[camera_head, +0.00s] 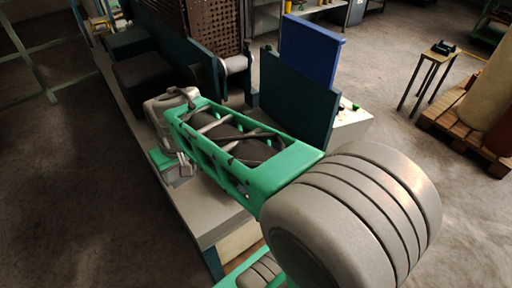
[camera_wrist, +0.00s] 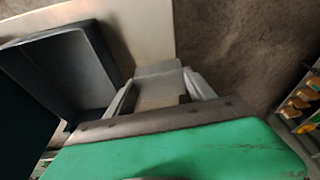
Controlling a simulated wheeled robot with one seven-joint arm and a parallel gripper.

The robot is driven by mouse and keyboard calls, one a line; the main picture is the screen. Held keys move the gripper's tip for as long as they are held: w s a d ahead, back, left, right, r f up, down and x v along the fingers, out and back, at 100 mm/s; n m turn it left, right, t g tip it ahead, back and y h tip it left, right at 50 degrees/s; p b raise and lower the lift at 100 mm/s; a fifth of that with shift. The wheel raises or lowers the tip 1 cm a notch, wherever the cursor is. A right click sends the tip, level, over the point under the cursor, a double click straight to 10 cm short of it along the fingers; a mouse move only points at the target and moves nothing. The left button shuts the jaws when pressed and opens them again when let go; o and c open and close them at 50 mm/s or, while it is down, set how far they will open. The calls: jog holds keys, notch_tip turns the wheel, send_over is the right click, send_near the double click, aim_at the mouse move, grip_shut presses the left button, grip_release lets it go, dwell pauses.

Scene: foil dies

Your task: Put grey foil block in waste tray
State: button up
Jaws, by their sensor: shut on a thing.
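My gripper (camera_wrist: 160,76) is shut on the grey foil block (camera_wrist: 157,84), whose light grey face shows between the two fingers in the wrist view. In the head view my gripper (camera_head: 184,168) is low beside the bench's left part, and the block cannot be made out there. A dark blue open tray (camera_wrist: 92,68), which looks like the waste tray, lies left of my gripper in the wrist view. Its visible inside looks empty. The block is apart from the tray's floor, to the right of its near wall. No label on the tray is visible.
The pale bench (camera_head: 205,212) ends at its left edge above the floor. Dark boxes (camera_head: 146,76) stand at its back left. A dark teal panel (camera_head: 298,104) and a blue panel (camera_head: 312,48) rise behind my arm. A brown perforated board (camera_head: 213,26) stands at the back.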

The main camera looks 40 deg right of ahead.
jog(key=s+d+r+m+p, duration=0.1)
jog(key=s+d, duration=0.4)
jog(key=d, duration=0.6)
jog(key=s+d+p, duration=0.1)
jog(key=s+d, duration=0.3)
jog(key=d, duration=0.7)
jog(key=w+f, duration=0.3)
jog(key=w, duration=0.1)
jog(key=w+f+p, duration=0.1)
jog(key=w+f, duration=0.1)
jog(key=w, duration=0.2)
jog(key=w+f+p, duration=0.1)
jog(key=w+f, duration=0.2)
jog(key=w, duration=0.1)
jog(key=shift+w+d+f, duration=0.35)
jog(key=shift+w, duration=0.05)
jog(key=shift+w+f, duration=0.25)
jog(key=shift+f, duration=0.05)
jog(key=shift+s+x, duration=0.15)
jog(key=shift+x, duration=0.7)
jog(key=shift+s+x, duration=0.1)
jog(key=shift+x, duration=0.8)
jog(key=shift+f, duration=0.1)
